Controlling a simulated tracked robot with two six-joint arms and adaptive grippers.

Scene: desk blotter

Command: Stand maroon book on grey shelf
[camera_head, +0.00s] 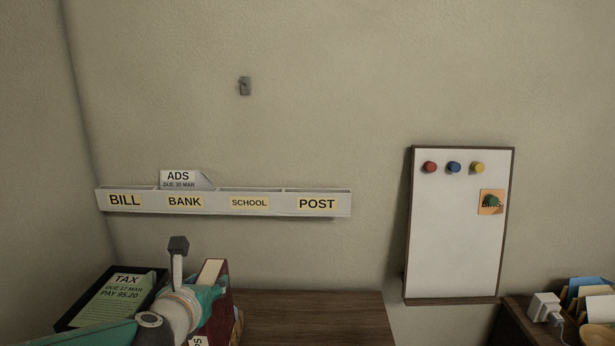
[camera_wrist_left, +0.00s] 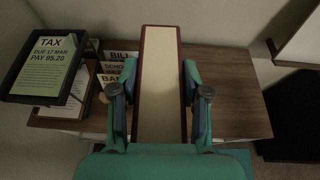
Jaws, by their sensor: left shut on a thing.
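The maroon book (camera_head: 222,312) is in my left gripper (camera_head: 208,296), low in the head view. In the left wrist view the book (camera_wrist_left: 159,75) is between the two teal fingers, its cream page edge facing the camera and thin maroon covers along both sides. My left gripper (camera_wrist_left: 158,92) is shut on it. The book is above the brown desk; whether it touches the desk I cannot tell. The only grey shelf-like thing I see is the pale grey wall rack (camera_head: 270,207), behind and above the book. My right gripper is out of view.
A dark tray (camera_head: 73,310) with a green TAX sheet (camera_head: 118,299) is at left. Labelled cards (camera_wrist_left: 116,70) lie beside the book. The brown desk (camera_head: 310,310) is clear to the right. A whiteboard (camera_head: 455,240) hangs on the wall; a charger (camera_head: 543,307) is lower right.

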